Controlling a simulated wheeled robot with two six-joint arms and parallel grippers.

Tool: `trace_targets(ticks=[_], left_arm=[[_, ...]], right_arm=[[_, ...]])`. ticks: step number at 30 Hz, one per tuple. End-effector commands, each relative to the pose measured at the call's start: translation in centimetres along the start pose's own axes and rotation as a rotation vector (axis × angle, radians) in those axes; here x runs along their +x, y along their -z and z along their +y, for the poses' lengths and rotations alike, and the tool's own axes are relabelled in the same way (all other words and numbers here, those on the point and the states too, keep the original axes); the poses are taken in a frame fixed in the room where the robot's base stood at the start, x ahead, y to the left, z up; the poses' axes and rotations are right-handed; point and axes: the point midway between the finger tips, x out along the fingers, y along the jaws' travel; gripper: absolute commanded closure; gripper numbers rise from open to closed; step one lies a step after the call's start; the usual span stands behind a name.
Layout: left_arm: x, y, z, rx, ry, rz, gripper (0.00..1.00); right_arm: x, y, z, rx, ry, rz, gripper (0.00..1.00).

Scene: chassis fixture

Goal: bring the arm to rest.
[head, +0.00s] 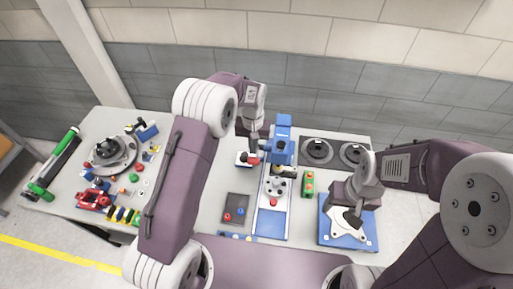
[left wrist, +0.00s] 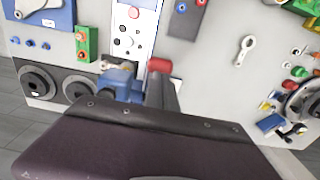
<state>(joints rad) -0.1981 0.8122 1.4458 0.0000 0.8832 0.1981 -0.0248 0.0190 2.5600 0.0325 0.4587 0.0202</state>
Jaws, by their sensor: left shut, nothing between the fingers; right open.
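My left gripper (head: 254,136) is shut and empty. It points down at the left side of the blue press-like fixture (head: 282,140), close to its red-tipped lever; I cannot tell whether they touch. In the left wrist view my dark wrist body fills the bottom, and the red-tipped lever (left wrist: 160,64) and part of the blue fixture (left wrist: 118,80) show just beyond it. My right gripper (head: 353,216) is open. It is low over the white plate (head: 347,236) on the blue base (head: 325,238); I cannot tell whether it touches the plate.
A green block (head: 308,184) stands right of the blue fixture. Dark round holders (head: 318,150) lie behind. A grey tray (head: 237,208) lies at front left. A wall stands close behind the tables.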

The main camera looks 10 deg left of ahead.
Motion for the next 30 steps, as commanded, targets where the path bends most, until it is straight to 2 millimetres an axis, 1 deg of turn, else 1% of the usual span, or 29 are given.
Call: trace_targets(ticks=[12, 14, 15, 17, 18, 19, 20, 21, 23, 24, 26, 27, 29, 30], left_arm=[[0.0, 0.0, 0.0, 0.0, 0.0, -0.001, 1.0], [0.3, 0.0, -0.1, -0.001, 0.0, -0.001, 1.0], [0.9, 0.1, -0.2, -0.005, 0.0, 0.001, 1.0], [1.3, 0.7, -0.6, -0.016, -0.005, 0.027, 1.0], [1.2, 1.4, -1.0, -0.026, -0.011, 0.061, 1.0], [1.3, 1.4, -1.4, -0.035, -0.014, 0.079, 1.0], [1.5, 1.1, -1.9, -0.046, -0.016, 0.09, 1.0], [1.9, 0.2, -2.7, -0.062, -0.017, 0.098, 1.0], [2.8, -1.8, -3.9, -0.084, -0.02, 0.108, 1.0], [3.7, -3.5, -4.7, -0.095, -0.021, 0.114, 1.0], [5.3, -6.4, -5.8, -0.107, -0.023, 0.122, 1.0], [6.5, -8.4, -6.4, -0.111, -0.023, 0.125, 1.0], [8.3, -11.6, -7.1, -0.112, -0.024, 0.126, 1.0], [9.4, -13.8, -7.4, -0.109, -0.024, 0.124, 1.0]], right_arm=[[0.0, 0.0, 0.0, 0.0, 0.0, 0.0, 0.44], [0.3, 0.0, 0.0, 0.0, 0.0, 0.0, 0.44], [0.9, -0.1, 0.0, 0.0, 0.0, 0.0, 0.44], [2.6, -0.3, 0.1, 0.0, 0.0, 0.0, 0.44], [4.0, -0.4, 0.1, 0.0, 0.0, 0.0, 0.44], [5.3, -0.6, 0.1, 0.0, 0.0, 0.0, 0.44], [6.6, -0.7, 0.1, 0.0, 0.0, 0.0, 0.44], [8.4, -0.9, 0.2, 0.0, 0.0, 0.0, 0.44], [11.0, -1.2, 0.2, 0.0, 0.0, -0.001, 0.44], [12.7, -1.3, 0.2, 0.0, 0.0, -0.001, 0.44], [15.0, -1.6, 0.3, 0.0, 0.0, -0.001, 0.44], [16.3, -1.7, 0.3, 0.0, 0.0, -0.001, 0.44], [17.8, -1.9, 0.3, 0.0, 0.0, -0.001, 0.44], [18.5, -1.9, 0.4, 0.0, 0.0, -0.001, 0.44]])
